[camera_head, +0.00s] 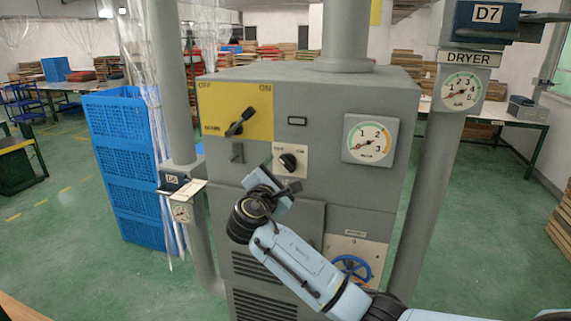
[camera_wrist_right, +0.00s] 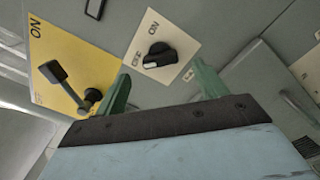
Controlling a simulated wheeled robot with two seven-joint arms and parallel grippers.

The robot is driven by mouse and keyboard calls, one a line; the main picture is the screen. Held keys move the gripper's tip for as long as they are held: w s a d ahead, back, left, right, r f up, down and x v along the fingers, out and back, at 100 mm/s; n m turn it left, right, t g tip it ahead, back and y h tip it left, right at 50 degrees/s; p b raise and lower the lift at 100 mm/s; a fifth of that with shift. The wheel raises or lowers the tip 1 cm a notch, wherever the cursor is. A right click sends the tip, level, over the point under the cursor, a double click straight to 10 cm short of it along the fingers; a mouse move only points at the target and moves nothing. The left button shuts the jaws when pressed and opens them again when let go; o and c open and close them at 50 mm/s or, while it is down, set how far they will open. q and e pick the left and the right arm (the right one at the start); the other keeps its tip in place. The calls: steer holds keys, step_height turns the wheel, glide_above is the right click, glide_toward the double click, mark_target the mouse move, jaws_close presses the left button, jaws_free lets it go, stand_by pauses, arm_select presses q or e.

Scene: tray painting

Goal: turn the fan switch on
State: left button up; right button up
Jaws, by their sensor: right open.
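A cream plate (camera_head: 280,165) on the front of the grey cabinet (camera_head: 300,95) carries a small black rotary knob (camera_head: 288,162) with a pale pointer mark. My right gripper (camera_head: 279,183) is just below the knob in the head view. It is open and empty, its green fingers (camera_wrist_right: 160,78) apart on either side below the knob, with no contact visible. I cannot confirm which control is the fan switch. My left gripper is out of view.
A yellow panel (camera_head: 262,101) with OFF and ON labels and a black lever (camera_head: 241,122) is up and left of the knob. A round gauge (camera_head: 370,140) is at right and a blue handwheel (camera_head: 352,268) below. Grey pipes (camera_head: 428,165) stand beside the cabinet. Blue crates (camera_head: 120,150) are at left.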

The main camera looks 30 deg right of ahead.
mark_target(286, 165)
steer(key=x, duration=0.5)
steer(key=c, duration=1)
